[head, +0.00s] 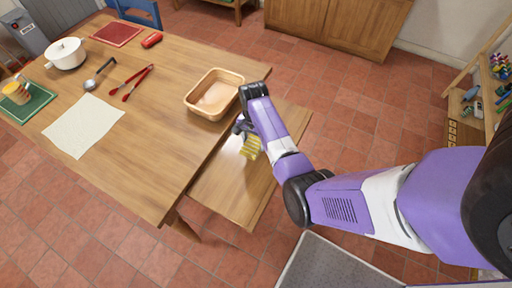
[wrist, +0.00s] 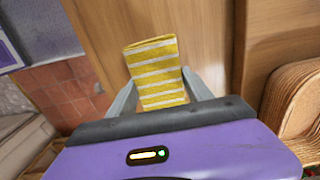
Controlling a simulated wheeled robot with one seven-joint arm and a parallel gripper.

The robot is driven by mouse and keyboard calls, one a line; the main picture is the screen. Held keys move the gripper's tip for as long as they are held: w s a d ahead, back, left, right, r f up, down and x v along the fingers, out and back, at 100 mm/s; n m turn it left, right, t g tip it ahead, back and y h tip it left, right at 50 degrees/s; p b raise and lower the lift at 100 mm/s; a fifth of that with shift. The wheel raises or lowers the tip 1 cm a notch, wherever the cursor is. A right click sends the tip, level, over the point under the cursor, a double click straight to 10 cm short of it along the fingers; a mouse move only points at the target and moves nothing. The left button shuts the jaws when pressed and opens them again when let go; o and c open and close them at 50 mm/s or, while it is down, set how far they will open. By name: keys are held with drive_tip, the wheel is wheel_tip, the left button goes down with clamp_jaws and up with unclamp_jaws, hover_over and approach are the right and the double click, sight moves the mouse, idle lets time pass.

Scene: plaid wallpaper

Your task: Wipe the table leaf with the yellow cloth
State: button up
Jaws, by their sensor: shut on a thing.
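A yellow cloth with pale stripes (wrist: 155,72) is held between the two fingers of my gripper (wrist: 163,95) in the wrist view. In the head view the yellow cloth (head: 251,148) shows below my gripper (head: 243,130), over the wooden table leaf (head: 232,194). The leaf is a lower board at the right side of the main table. It also shows as the wood behind the cloth in the wrist view (wrist: 205,40). I cannot tell whether the cloth touches the leaf.
A wicker basket (head: 190,100) stands on the main table (head: 150,165) beside the leaf; its side is close by in the wrist view (wrist: 293,105). Red tongs (head: 138,82), a ladle (head: 92,82), a white pot (head: 66,55) and a white sheet (head: 82,128) lie farther left.

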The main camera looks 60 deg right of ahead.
drive_tip(key=shift+r, duration=1.05)
